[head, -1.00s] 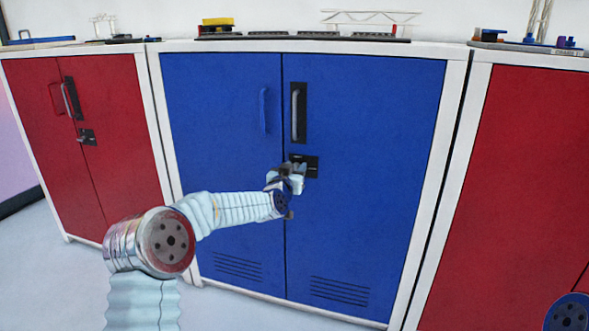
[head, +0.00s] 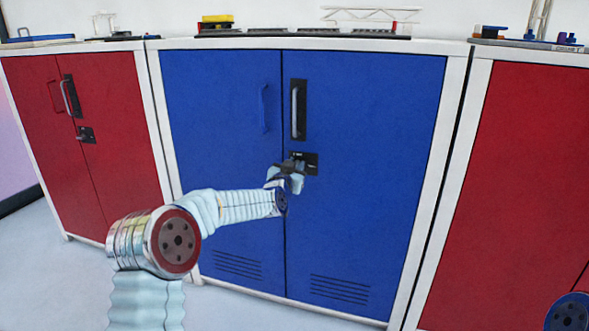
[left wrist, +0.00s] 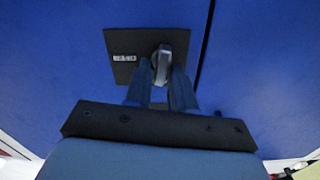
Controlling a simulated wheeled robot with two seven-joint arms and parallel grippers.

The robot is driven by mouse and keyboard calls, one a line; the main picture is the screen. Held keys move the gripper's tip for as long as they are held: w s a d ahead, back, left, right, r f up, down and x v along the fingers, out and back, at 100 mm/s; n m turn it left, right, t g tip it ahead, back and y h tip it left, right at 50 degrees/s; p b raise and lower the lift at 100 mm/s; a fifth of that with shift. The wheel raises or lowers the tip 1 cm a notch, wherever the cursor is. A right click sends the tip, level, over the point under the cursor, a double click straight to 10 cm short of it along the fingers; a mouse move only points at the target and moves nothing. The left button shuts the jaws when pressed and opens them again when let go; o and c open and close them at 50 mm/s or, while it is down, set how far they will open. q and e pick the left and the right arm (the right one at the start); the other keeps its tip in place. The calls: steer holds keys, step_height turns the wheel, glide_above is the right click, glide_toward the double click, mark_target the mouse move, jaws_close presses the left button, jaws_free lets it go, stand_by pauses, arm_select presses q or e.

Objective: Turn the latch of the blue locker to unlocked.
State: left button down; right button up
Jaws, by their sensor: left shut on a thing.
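The blue locker (head: 365,200) has two doors and stands in the middle of the head view. Its latch has a black plate (head: 312,168) on the right door, beside the seam and below the handle. The left wrist view shows the plate (left wrist: 122,45) with a small light label and the grey latch knob (left wrist: 162,62). My left gripper (head: 292,166) is at the latch, and its two fingers (left wrist: 161,78) are shut on the knob from both sides. In the head view the gripper hides the knob. My right gripper is out of view.
A grey door handle (head: 295,112) is above the latch. Red lockers stand at the left (head: 118,170) and right (head: 510,180). A yellow and red object (head: 216,22) and a white truss (head: 365,15) are on top. The floor in front is clear.

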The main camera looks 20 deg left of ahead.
arm_select(q)
steer(key=shift+d+f+m+b, duration=0.2)
steer(key=shift+m+b, duration=1.4)
steer(key=shift+m, duration=1.05)
steer(key=shift+d+f+m+b, duration=0.1)
steer(key=shift+f+m+b, duration=0.1)
steer(key=shift+m+b, duration=2)
steer(key=shift+d+f+m+b, duration=0.2)
steer(key=shift+m+b, duration=0.85)
steer(key=shift+m, duration=2.1)
steer(key=c, duration=1.2)
jaws_free()
steer(key=shift+o, duration=0.2)
steer(key=shift+s, duration=0.1)
